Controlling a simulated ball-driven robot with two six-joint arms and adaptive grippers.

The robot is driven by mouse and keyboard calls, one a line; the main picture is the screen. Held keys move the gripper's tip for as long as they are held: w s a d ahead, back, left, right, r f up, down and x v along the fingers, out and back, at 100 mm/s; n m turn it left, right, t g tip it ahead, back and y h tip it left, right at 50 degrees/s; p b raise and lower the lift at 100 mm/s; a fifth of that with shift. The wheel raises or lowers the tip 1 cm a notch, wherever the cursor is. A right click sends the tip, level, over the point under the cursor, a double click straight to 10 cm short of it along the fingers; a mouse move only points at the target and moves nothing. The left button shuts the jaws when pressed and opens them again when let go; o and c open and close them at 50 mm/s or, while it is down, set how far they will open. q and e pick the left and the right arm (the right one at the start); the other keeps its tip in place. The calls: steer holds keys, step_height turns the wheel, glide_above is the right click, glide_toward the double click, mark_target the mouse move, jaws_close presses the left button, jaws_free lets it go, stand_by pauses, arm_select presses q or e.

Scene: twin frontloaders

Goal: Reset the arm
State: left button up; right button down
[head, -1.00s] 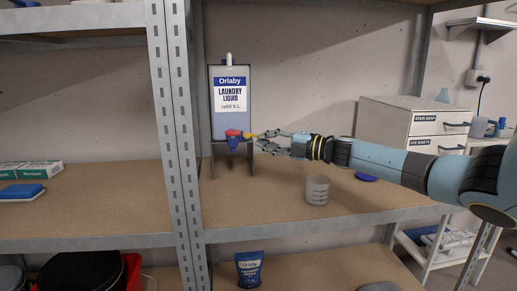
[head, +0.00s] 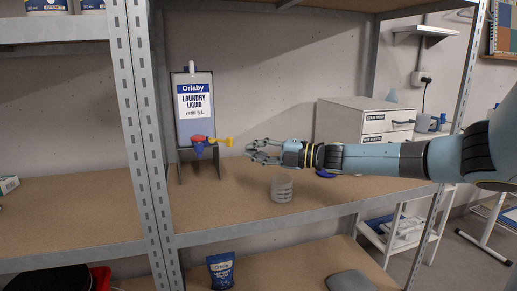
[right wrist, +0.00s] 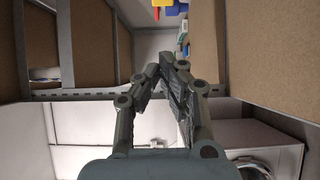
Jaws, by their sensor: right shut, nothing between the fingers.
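My right gripper (head: 253,152) reaches in from the right above the middle shelf (head: 230,215), its fingers pointing left. It is shut and empty; its fingers also show in the right wrist view (right wrist: 168,65). A small gap lies between its tips and the yellow lever (head: 219,141) of the tap. The tap has a red and blue body (head: 200,143) and sits under the grey laundry liquid container (head: 193,125); it shows at the top of the right wrist view (right wrist: 170,8). My left gripper is not in view.
A clear cup (head: 281,190) stands on the shelf below my right gripper. A blue lid-like disc (head: 326,174) lies behind my forearm. Pale drawers (head: 345,115) stand at the back right. A metal post (head: 135,130) rises left of the container. A blue pouch (head: 221,271) stands on the lower shelf.

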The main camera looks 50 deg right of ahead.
steer(key=shift+s+d+f, duration=0.1)
steer(key=shift+s+d, duration=0.3)
steer(key=shift+s, duration=0.05)
stand_by(0.3)
